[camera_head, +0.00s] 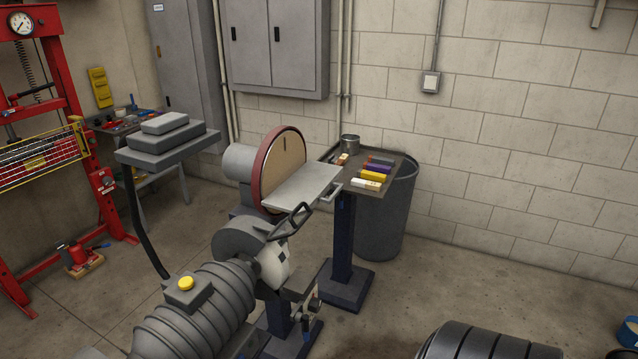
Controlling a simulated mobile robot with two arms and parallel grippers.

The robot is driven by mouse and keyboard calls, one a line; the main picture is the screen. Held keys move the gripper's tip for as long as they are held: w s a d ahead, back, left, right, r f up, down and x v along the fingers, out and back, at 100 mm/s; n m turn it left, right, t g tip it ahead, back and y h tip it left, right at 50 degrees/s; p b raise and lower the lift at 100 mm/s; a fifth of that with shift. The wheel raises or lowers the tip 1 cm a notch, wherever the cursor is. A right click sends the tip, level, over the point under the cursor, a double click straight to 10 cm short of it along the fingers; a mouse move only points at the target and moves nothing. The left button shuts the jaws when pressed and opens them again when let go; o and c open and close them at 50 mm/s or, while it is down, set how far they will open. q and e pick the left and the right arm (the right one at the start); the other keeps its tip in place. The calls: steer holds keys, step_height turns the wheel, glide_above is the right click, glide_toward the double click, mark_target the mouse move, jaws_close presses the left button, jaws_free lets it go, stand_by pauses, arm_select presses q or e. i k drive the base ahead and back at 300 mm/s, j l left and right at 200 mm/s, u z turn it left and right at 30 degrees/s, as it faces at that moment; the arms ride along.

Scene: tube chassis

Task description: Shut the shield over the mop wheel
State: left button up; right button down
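A grey panel with a dark loop handle (300,213), apparently the shield, stands out above the wheel, tilted up to the right. The wheel's face shows below it. Whether the panel is clear, and its hinge, are too small to tell. Neither of my grippers is in view.
A disc sander (283,165) with a flat grey table (300,187) stands just behind the wheel. A tray stand (395,189) with coloured bars and a grey bin (385,230) are to the right. A dark ribbed object (485,342) is at the bottom right. Floor between is clear.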

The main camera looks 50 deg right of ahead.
mark_target(271, 237)
steer(key=z, duration=1.45)
